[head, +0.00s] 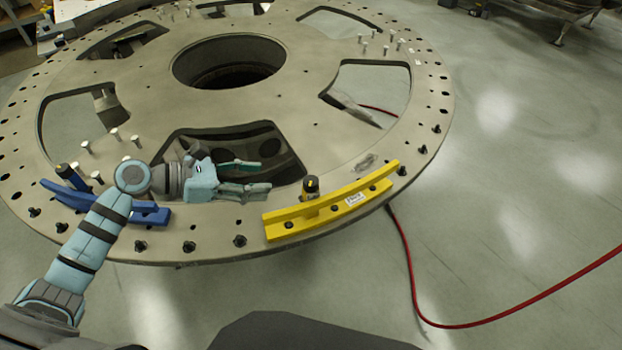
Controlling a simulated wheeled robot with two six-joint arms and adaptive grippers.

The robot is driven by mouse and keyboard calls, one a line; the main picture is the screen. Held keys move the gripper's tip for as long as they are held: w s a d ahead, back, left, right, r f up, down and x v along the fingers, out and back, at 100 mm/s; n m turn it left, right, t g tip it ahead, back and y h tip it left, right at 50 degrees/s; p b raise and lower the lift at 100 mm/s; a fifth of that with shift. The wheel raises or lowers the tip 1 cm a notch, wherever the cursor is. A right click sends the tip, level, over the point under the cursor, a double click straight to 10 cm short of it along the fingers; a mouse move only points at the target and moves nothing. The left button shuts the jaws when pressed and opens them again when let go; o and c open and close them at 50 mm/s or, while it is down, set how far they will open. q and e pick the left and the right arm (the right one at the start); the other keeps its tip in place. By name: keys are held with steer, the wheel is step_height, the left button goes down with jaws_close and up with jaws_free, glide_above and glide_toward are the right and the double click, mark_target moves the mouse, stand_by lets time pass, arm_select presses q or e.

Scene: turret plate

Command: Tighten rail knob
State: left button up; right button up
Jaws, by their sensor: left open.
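The yellow rail (333,203) lies on the near right rim of the large round turret plate (215,110). A dark knob with a yellow mark (311,185) stands upright at the rail's inner side. A blue rail (148,213) lies on the near left rim, partly hidden behind my left arm, with another dark knob (66,171) at its left end. My left gripper (257,175) is open and empty, its fingers pointing right toward the yellow rail's knob, with a gap between. It is over the near cutout of the plate. My right gripper is out of view.
Several pale pins (115,134) stand on the plate at left, and more (386,48) at the back right. A large round hole (228,62) is in the plate's middle. A red hose (420,315) runs over the floor at right. The floor at right is mostly clear.

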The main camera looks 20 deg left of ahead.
mark_target(309, 181)
arm_select(q)
steer(key=x, duration=1.3)
steer(key=shift+d+f+b, duration=0.25)
steer(key=shift+d+b, duration=0.05)
steer(key=shift+d, duration=0.1)
steer(key=shift+c, duration=0.3)
